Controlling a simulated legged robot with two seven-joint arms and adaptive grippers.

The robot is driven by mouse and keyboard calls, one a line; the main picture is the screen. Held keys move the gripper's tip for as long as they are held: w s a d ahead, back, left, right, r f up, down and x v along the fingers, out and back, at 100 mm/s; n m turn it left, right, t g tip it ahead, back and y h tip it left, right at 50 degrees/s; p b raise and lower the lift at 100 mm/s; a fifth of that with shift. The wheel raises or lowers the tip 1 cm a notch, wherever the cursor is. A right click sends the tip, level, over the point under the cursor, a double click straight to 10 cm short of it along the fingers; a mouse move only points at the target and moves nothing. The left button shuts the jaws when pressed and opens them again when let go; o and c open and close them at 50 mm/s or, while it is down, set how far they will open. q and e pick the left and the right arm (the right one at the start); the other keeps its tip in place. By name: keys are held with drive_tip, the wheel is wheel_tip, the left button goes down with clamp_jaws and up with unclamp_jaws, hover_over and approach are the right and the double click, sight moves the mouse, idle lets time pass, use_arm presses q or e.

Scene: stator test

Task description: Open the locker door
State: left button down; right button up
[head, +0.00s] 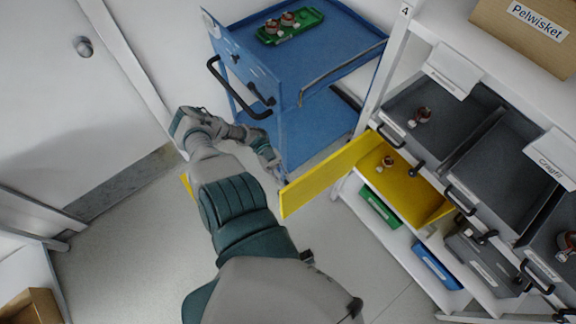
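The yellow locker door (325,175) stands swung out from the shelf rack, its far end near the middle of the view. Behind it the yellow locker compartment (412,197) is open, and a small copper-coloured part (388,161) sits on the yellow surface there. One arm of mine, which I take to be the left, reaches up from the bottom middle and bends right. Its gripper (273,164) is just left of the door's free end. Whether it touches the door, and whether its fingers are open, is too small to tell. My other gripper is not in view.
A blue cart (262,70) with a green tray (290,27) stands just beyond the gripper. The shelf rack at right holds several dark bins (443,112) and a cardboard box (530,33). A white door (75,85) is at left. Floor (130,240) left of my arm is clear.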

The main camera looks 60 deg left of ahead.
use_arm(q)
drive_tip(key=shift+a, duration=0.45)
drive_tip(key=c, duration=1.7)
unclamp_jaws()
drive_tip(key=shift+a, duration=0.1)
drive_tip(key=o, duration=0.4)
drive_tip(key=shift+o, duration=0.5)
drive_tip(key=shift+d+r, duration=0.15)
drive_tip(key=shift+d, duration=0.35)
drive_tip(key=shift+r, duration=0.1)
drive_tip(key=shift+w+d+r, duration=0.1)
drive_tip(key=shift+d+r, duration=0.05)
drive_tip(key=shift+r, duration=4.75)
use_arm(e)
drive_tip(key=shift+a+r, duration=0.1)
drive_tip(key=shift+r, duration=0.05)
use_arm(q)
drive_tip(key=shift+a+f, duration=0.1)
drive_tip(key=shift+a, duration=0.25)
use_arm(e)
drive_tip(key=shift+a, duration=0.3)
